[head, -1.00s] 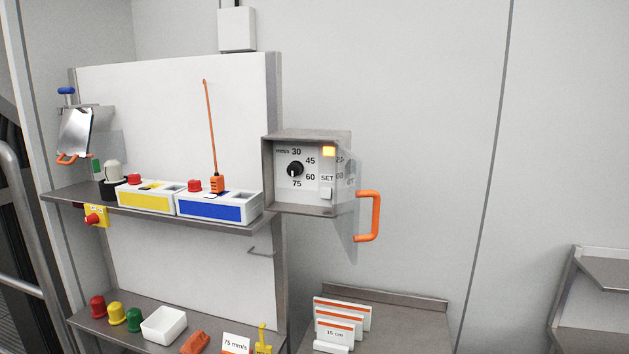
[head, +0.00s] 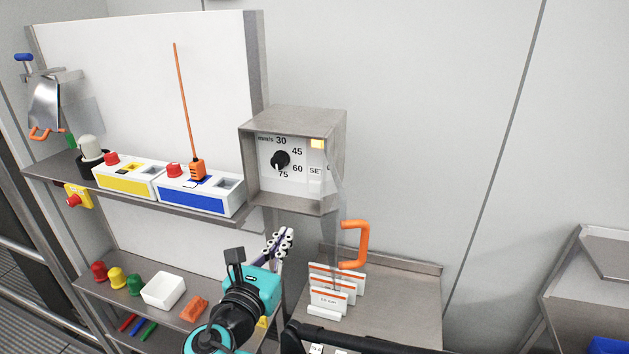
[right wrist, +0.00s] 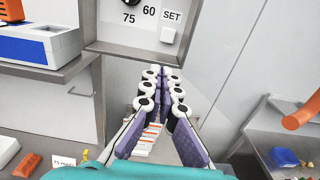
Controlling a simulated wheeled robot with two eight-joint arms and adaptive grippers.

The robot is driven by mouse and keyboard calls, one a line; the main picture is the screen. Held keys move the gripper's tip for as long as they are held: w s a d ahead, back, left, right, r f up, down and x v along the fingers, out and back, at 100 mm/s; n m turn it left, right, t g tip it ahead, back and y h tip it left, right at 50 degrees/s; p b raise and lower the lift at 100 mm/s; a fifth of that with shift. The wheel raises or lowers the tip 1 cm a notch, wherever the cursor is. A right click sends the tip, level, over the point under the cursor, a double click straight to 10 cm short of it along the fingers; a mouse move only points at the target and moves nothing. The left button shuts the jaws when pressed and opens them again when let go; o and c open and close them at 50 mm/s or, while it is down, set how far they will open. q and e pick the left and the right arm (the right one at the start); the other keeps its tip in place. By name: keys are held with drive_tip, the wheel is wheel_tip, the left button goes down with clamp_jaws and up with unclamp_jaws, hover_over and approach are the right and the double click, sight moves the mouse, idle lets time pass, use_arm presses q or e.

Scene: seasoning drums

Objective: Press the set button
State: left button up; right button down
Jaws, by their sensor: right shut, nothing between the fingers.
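The grey control box (head: 290,119) hangs on the right edge of the white panel. In the right wrist view the pale set button (right wrist: 168,35) sits just under the SET label. Its clear door stands swung open to the right, with an orange handle (head: 355,245). My right gripper (head: 284,237) is below the box, shut and empty, apart from the button. The right wrist view shows its purple-sided fingers (right wrist: 162,74) pointing toward the box's underside. My left gripper is not in view.
A shelf (head: 130,198) left of the box holds the yellow-fronted unit (head: 125,182) and blue-fronted unit (head: 195,198). Several white cards (head: 335,283) stand on the bench below the box. The lower shelf holds coloured caps and a white bin (head: 163,290).

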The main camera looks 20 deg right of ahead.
sight(305, 209)
drive_tip(key=x, duration=0.4)
drive_tip(key=p+x, duration=0.1)
drive_tip(key=x, duration=0.4)
drive_tip(key=p+x, duration=0.1)
drive_tip(key=x, duration=0.3)
drive_tip(key=shift+w+d+r, duration=0.15)
drive_tip(key=shift+w+r, duration=0.15)
drive_tip(key=shift+r, duration=0.05)
